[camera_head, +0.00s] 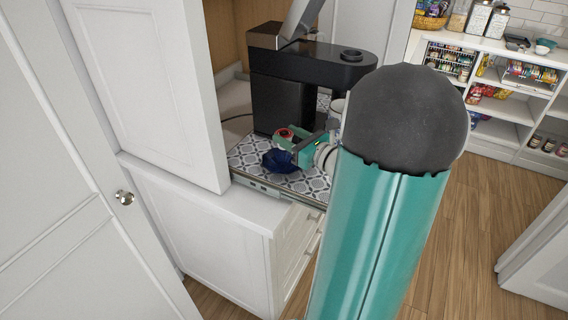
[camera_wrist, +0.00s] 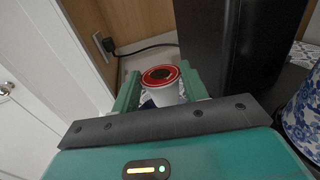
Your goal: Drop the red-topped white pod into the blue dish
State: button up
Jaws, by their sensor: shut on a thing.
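The red-topped white pod (camera_wrist: 165,96) is upright between the two green fingers of my gripper (camera_wrist: 158,84) in the wrist view. The fingers are shut on its sides. In the head view its red top (camera_head: 285,133) shows just at the tips of my gripper (camera_head: 291,141). A dark blue dish (camera_head: 277,161) sits on the patterned pull-out shelf, in front of and below the pod in the picture. I cannot tell how high the pod is above the shelf. My arm hides the shelf's right part.
A black coffee machine (camera_head: 290,88) stands right behind the pod; its dark body (camera_wrist: 228,45) is close in the wrist view. A blue-and-white patterned thing (camera_wrist: 304,118) is at that view's right edge. An open white cabinet door (camera_head: 155,85) is left of the shelf.

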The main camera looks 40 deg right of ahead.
jog(key=o, duration=1)
jog(key=shift+s, duration=0.15)
jog(key=s, duration=0.9)
jog(key=s+d, duration=0.1)
jog(key=s, duration=0.3)
jog(key=shift+s, duration=0.25)
jog(key=w+a+n+g+y, duration=0.2)
jog(key=a+n+g+y, duration=0.25)
jog(key=a+n, duration=0.55)
jog(key=w+a+n+g+y, duration=0.25)
jog(key=a+n+g, duration=0.35)
jog(key=a, duration=0.7)
jog(key=s+a+r+n+h, duration=0.1)
jog(key=a+n+h, duration=0.1)
jog(key=n, duration=0.4)
jog(key=s+a+r+n+g+h, duration=0.1)
jog(key=s+a+n+h, duration=0.1)
jog(key=n, duration=0.4)
jog(key=s+a+r+n+g+h, duration=0.1)
jog(key=s+a+n+h, duration=0.1)
jog(key=a+n+h, duration=0.2)
jog(key=shift+s+a+r+n, duration=0.15)
jog(key=shift+a+n, duration=0.2)
jog(key=shift+n, duration=0.4)
jog(key=shift+s+a+f+n, duration=0.1)
jog(key=shift+a+n, duration=0.2)
jog(key=shift+n, duration=0.45)
